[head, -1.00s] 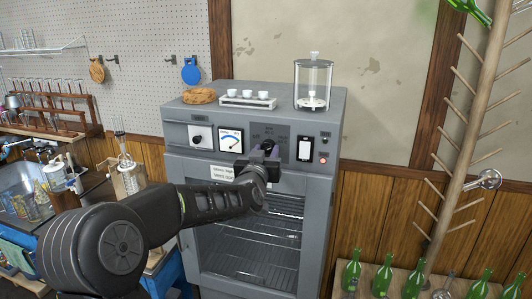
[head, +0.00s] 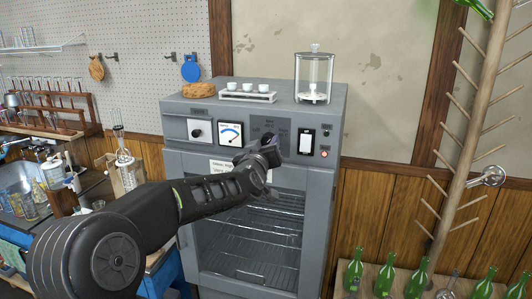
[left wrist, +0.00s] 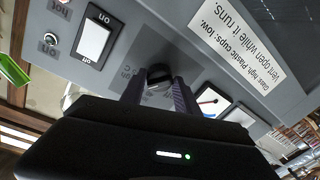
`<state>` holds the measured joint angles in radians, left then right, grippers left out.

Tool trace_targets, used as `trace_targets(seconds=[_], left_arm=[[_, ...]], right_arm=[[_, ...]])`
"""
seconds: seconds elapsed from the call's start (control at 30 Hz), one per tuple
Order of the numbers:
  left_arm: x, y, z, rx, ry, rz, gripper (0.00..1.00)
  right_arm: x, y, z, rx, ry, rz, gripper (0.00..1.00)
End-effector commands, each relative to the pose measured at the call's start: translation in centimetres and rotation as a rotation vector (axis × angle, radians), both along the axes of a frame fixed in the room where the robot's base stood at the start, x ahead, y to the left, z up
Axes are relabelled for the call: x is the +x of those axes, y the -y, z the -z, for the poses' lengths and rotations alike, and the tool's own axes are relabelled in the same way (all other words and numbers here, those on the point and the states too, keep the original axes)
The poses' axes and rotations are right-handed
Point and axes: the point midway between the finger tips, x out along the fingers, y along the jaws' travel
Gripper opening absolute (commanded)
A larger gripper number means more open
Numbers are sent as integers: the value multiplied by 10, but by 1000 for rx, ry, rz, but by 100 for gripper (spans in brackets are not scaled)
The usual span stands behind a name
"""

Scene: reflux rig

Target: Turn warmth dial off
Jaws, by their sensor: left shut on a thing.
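The warmth dial (left wrist: 158,98) is a dark knob on a dark panel (head: 263,125) in the middle of the grey oven's control strip. In the head view my gripper hides the knob, and its setting cannot be read. My left gripper (head: 272,148) is at this panel, rolled to a slant. In the left wrist view its two fingers (left wrist: 158,92) stand either side of the knob, shut on it. My right gripper is not in view.
The oven (head: 175,185) has another knob (head: 197,132), a gauge (head: 230,135), a white rocker switch (head: 306,141) and a red light (head: 324,154). A glass jar (head: 314,78), a cup tray (head: 248,97) and a cork ring (head: 199,90) stand on top.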

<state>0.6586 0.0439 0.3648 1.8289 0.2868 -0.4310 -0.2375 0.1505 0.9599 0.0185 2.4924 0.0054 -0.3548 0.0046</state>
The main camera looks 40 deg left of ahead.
Motion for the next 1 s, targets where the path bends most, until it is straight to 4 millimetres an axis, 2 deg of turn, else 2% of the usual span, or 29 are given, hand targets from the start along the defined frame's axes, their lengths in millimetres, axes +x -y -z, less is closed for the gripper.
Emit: trace_targets(seconds=[0.03,0.2,1.0], left_arm=[[1,2,3,-38,17,3,0],[1,2,1,-192,69,3,0],[0,0,-3,-910,320,3,0]], right_arm=[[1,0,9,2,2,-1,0],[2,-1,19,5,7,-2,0],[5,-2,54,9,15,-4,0]])
